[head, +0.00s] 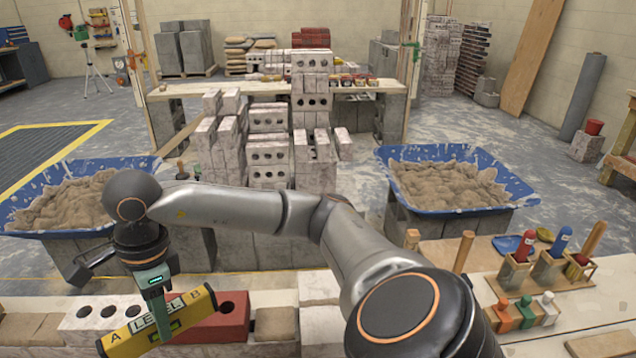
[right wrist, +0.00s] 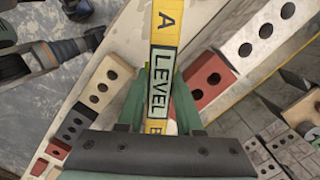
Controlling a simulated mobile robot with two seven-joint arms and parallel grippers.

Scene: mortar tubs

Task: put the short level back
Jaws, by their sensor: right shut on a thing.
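The short level is a yellow bar (head: 190,308) marked A, LEVEL and B. In the head view it is at the lower left, tilted, with its A end lower. My right gripper (head: 159,308) comes down from above and is shut on it near the middle. In the right wrist view the level (right wrist: 163,60) runs up from between the green fingers (right wrist: 157,112), its A end at the top and its B end partly hidden by the gripper. It appears held above a row of bricks. My left gripper is not seen.
A red brick (head: 222,322) and a white holed brick (head: 88,318) lie near the level. Mortar tubs stand behind, left (head: 70,205) and right (head: 450,185), with brick stacks (head: 270,150) between. A tool rack (head: 545,270) with coloured handles and bottles stands at right.

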